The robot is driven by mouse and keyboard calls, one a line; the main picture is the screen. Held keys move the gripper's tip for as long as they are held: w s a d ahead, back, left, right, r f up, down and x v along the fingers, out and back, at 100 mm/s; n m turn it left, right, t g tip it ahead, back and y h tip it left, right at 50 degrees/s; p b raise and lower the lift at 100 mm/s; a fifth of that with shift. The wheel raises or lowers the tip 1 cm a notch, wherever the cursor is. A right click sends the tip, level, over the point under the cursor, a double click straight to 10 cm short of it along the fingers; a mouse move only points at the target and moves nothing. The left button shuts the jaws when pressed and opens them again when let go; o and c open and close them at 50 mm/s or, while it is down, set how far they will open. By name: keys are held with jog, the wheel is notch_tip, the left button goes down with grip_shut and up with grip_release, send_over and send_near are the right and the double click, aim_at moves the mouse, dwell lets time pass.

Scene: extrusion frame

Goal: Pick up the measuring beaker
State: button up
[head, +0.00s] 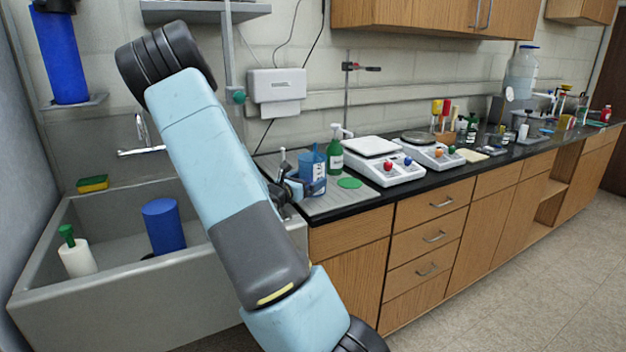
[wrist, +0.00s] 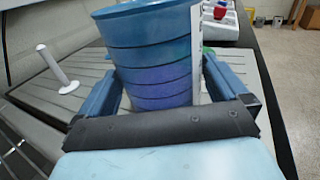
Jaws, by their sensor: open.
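The measuring beaker, a blue ribbed cup with a white label strip, stands upright on the grey draining board and shows in the head view (head: 313,172). It fills the middle of the wrist view (wrist: 150,50). My gripper (wrist: 160,72) is open, with one finger on each side of the beaker near its lower part. I cannot tell whether either finger touches it. In the head view my gripper (head: 290,188) is small and partly hidden by my arm, just left of the beaker.
A green bottle (head: 335,152) and a green disc (head: 349,183) are close to the beaker. A white balance (head: 375,160) stands to the right. A small grey post (wrist: 58,72) is at left in the wrist view. The sink (head: 110,240) lies left.

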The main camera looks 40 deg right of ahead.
aim_at(304, 172)
jog(key=c, duration=0.9)
jog(key=shift+o, duration=0.2)
jog(key=shift+r, duration=0.2)
jog(key=shift+r, duration=1.4)
jog(key=s+a+r, duration=0.9)
jog(key=a+r, duration=0.1)
jog(key=shift+s+a, duration=0.15)
jog(key=shift+a, duration=0.05)
